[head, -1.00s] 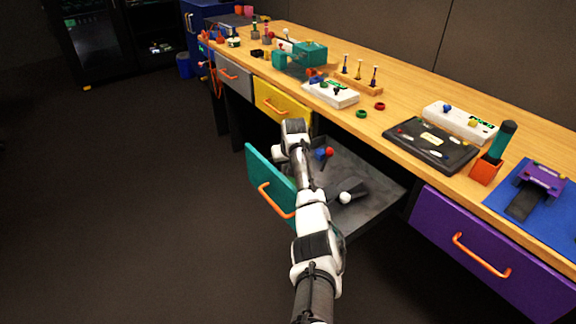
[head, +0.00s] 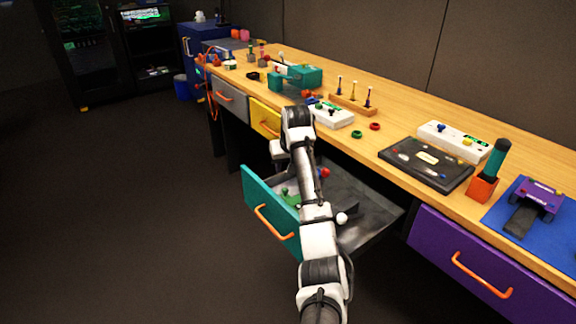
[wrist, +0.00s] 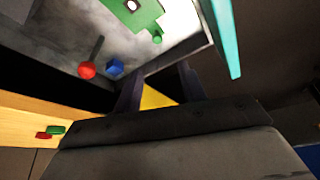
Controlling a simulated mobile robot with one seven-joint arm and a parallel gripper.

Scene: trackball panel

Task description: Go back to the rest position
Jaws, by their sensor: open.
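My gripper (wrist: 160,88) is open, with its two dark fingers apart and nothing between them in the wrist view. In the head view my arm reaches over the open teal drawer (head: 270,213), and the gripper's fingers are hidden by the arm. In the wrist view the drawer's grey floor (wrist: 60,35) holds a red ball on a stick (wrist: 87,70), a blue piece (wrist: 115,66) and a green piece (wrist: 130,14) with a white spot. In the head view a white ball (head: 341,219) also shows in the drawer.
The wooden bench (head: 385,120) runs along the wall, carrying a black panel (head: 425,163), white control boxes and a teal machine (head: 303,77). The purple drawer (head: 475,265) and yellow drawer (head: 265,118) are shut. The dark floor at left is clear.

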